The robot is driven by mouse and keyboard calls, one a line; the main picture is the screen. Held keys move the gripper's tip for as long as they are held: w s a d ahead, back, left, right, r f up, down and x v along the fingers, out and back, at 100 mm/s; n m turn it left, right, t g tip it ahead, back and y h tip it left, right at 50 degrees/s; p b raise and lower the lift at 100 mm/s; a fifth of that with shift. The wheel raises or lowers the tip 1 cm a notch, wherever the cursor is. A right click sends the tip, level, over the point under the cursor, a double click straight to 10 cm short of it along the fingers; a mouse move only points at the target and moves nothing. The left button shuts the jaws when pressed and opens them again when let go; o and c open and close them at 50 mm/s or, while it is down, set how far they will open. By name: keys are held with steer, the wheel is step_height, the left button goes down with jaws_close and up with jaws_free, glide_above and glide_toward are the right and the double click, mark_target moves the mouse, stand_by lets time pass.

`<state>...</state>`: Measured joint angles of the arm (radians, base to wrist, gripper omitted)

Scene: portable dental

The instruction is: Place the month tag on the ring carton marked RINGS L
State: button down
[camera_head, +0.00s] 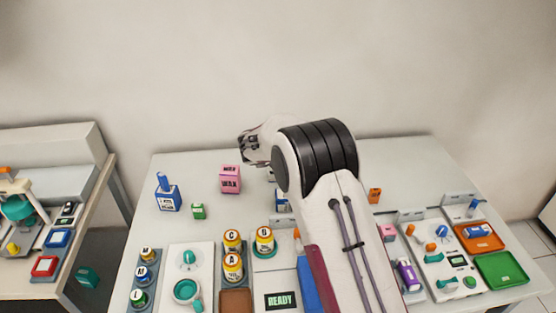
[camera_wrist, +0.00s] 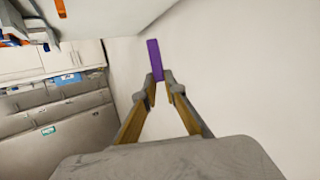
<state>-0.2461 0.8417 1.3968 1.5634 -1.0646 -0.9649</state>
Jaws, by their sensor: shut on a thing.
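My gripper (camera_wrist: 160,84) is shut on a flat purple piece (camera_wrist: 154,60), which stands out beyond the fingertips in the wrist view. It looks like the month tag, but I can read no writing on it. In the head view, my wrist end (camera_head: 252,146) is raised above the back of the table, left of my arm; the purple piece cannot be made out there. I cannot read RINGS L on any carton. A blue box (camera_head: 282,203) is partly hidden behind my arm.
Orange-lidded jars (camera_head: 232,265) stand in front. Orange (camera_head: 480,238) and green trays (camera_head: 501,270) lie at the right. My arm hides the middle.

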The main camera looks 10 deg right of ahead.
steer(key=w+a+r+n+t+y, duration=0.5)
steer(key=w+a+r+n+y, duration=0.4)
steer(key=n+y, duration=0.1)
steer(key=shift+w+a+t+y, duration=0.2)
steer(key=shift+a+t+y, duration=0.15)
steer(key=shift+y, duration=0.45)
steer(key=shift+a+r+n, duration=0.1)
steer(key=shift+a+n, duration=0.05)
steer(key=shift+n, duration=0.15)
steer(key=shift+s+a+f+n+y, duration=0.15)
steer(key=shift+a+f+n+y, duration=0.2)
steer(key=shift+a+n+y, duration=0.35)
steer(key=s+f+n+g+y, duration=0.1)
steer(key=s+f+n+y, duration=0.2)
steer(key=f, duration=0.3)
steer(key=shift+s+f+y, duration=0.2)
steer(key=shift+s+y, duration=0.5)
steer(key=shift+s, duration=0.05)
